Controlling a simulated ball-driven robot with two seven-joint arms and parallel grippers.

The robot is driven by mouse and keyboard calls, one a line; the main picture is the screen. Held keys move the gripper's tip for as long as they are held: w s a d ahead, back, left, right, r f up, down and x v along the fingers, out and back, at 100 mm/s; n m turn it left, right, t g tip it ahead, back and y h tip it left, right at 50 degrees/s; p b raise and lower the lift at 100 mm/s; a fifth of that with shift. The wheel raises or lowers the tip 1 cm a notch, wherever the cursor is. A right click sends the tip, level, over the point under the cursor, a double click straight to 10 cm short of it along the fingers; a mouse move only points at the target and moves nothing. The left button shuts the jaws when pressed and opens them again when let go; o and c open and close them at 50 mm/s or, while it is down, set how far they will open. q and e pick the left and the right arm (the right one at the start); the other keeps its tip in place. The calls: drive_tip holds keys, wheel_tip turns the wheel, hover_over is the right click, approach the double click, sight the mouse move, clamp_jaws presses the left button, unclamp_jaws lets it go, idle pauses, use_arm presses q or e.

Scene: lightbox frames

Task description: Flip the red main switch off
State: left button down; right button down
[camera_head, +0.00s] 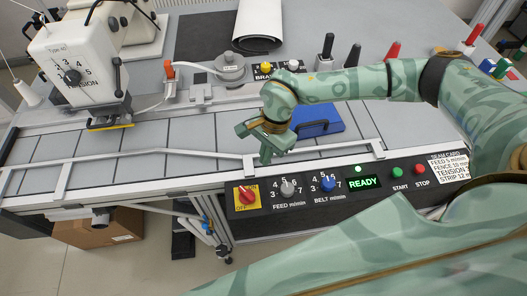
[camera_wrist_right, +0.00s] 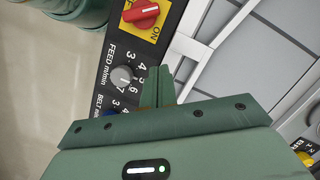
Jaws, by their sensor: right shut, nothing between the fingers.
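The red main switch (camera_head: 246,194) is a rotary knob on a yellow plate at the left end of the black control panel (camera_head: 232,211). My right gripper (camera_head: 265,156) is shut and empty, above the belt edge behind the panel, apart from the switch. Its fingers (camera_wrist_right: 158,86) show in the wrist view beside the grey feed knob (camera_wrist_right: 122,76). My left gripper is not in view.
A metal guide rail (camera_head: 170,156) and blue pad (camera_head: 318,121) lie behind the panel.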

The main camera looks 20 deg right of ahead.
sight(249, 191)
drive_tip(key=x, duration=0.6)
drive_tip(key=shift+s+a+f+p, duration=0.1)
drive_tip(key=shift+s+a+p, duration=0.25)
drive_tip(key=shift+a, duration=0.6)
drive_tip(key=shift+s+a+f+p, duration=0.15)
drive_tip(key=shift+s+a, duration=0.25)
drive_tip(key=shift+a, duration=0.6)
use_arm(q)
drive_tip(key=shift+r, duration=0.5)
use_arm(e)
drive_tip(key=shift+r, duration=0.1)
